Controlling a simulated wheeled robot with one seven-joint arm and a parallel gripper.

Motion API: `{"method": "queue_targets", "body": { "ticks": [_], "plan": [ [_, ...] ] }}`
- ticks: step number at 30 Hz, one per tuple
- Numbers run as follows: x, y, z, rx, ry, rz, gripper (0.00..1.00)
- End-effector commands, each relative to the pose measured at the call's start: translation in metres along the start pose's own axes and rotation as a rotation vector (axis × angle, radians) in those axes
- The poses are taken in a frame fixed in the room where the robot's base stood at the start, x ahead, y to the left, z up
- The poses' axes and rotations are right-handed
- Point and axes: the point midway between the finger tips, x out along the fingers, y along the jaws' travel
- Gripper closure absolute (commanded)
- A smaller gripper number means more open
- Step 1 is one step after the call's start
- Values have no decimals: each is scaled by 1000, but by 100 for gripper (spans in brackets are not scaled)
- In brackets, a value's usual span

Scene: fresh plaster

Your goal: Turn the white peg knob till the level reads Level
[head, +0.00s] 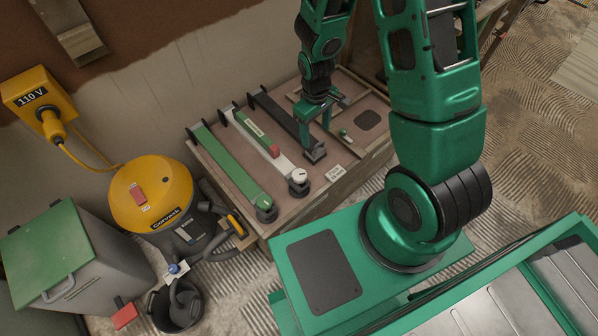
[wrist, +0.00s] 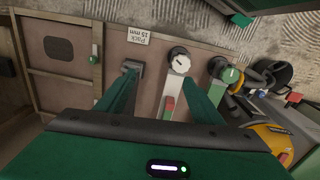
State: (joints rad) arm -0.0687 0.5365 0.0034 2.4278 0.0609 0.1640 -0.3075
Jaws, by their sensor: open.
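The white peg knob (head: 299,176) sits on a dark mount at the near end of the white bar (head: 268,154). In the wrist view the white knob (wrist: 180,56) shows a dark mark across its face and lies beyond the fingertips, nearer the right finger. A red block (head: 275,151) and a green label (head: 254,127), too small to read, are on the white bar. My gripper (head: 316,133) is open, pointing down over the board by the black bar, apart from the knob. Its green fingers (wrist: 163,88) show empty in the wrist view. No level reading is legible.
A green bar with a green knob (wrist: 230,74) lies beside the white bar. A black bar (head: 285,122) lies on the other side. A small label (head: 334,173) is on the board's front edge. A yellow vacuum (head: 150,190) stands at left.

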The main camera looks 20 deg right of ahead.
Motion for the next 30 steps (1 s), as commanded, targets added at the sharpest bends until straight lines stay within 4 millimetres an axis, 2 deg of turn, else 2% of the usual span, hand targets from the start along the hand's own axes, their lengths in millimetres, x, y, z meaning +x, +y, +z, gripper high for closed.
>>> {"method": "queue_targets", "body": {
  "ticks": [1, 3, 6, 10, 19, 30],
  "plan": [
    [19, -12, -3, -37, -5, -11, 39],
    [38, -26, -8, -80, 1, -23, 39],
    [61, -42, -11, -127, 8, -37, 39],
    [78, -55, -14, -162, 17, -49, 39],
    [101, -62, -15, -178, 19, -55, 39],
    [153, -64, -16, -177, 18, -54, 39]
  ]
}}
